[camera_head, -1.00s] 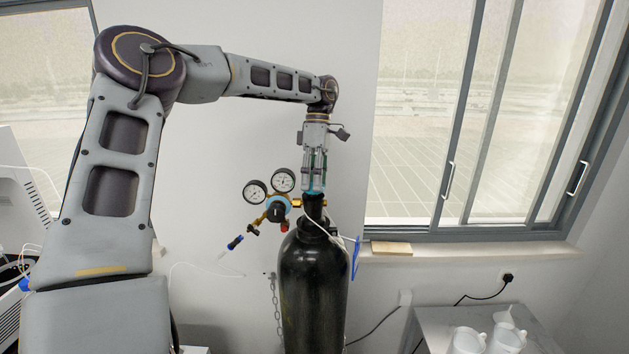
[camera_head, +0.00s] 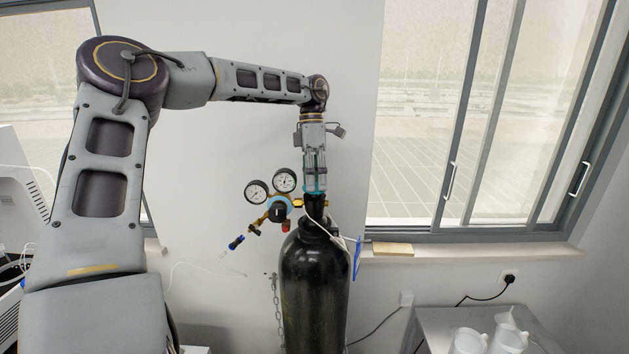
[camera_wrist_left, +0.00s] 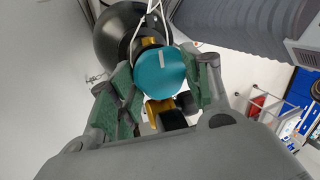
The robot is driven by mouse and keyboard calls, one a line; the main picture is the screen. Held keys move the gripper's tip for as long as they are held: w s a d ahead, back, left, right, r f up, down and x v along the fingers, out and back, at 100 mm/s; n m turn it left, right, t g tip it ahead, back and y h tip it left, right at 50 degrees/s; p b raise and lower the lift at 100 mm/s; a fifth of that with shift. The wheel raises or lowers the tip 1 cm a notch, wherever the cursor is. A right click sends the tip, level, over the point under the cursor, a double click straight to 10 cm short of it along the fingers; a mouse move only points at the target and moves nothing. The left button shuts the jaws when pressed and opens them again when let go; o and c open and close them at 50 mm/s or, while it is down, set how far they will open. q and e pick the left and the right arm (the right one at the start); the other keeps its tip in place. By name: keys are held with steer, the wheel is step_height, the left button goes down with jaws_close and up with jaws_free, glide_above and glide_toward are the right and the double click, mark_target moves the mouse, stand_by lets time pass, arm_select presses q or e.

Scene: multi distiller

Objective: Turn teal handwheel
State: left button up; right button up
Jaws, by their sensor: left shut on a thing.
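The teal handwheel (camera_wrist_left: 160,72) sits on top of the black gas cylinder (camera_head: 314,290); in the left wrist view it is a round teal disc with a pale mark near its top. My left gripper (camera_wrist_left: 163,84) points straight down over the cylinder top, its green-padded fingers on either side of the handwheel, shut on it. In the head view the left gripper (camera_head: 315,184) hides most of the handwheel. My right gripper is not in view.
A regulator with two gauges (camera_head: 270,187) hangs on the left of the cylinder's neck. A chain (camera_head: 276,300) hangs on the wall beside it. A grey side table (camera_head: 430,325) with white jugs (camera_head: 507,338) stands at the right, below the window.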

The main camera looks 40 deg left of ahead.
arm_select(q)
steer(key=shift+s+f, duration=0.1)
steer(key=shift+f, duration=0.1)
steer(key=o, duration=1.1)
steer(key=shift+d+r, duration=0.1)
steer(key=shift+r, duration=0.2)
steer(key=shift+v, duration=5.85)
steer(key=shift+f, duration=0.1)
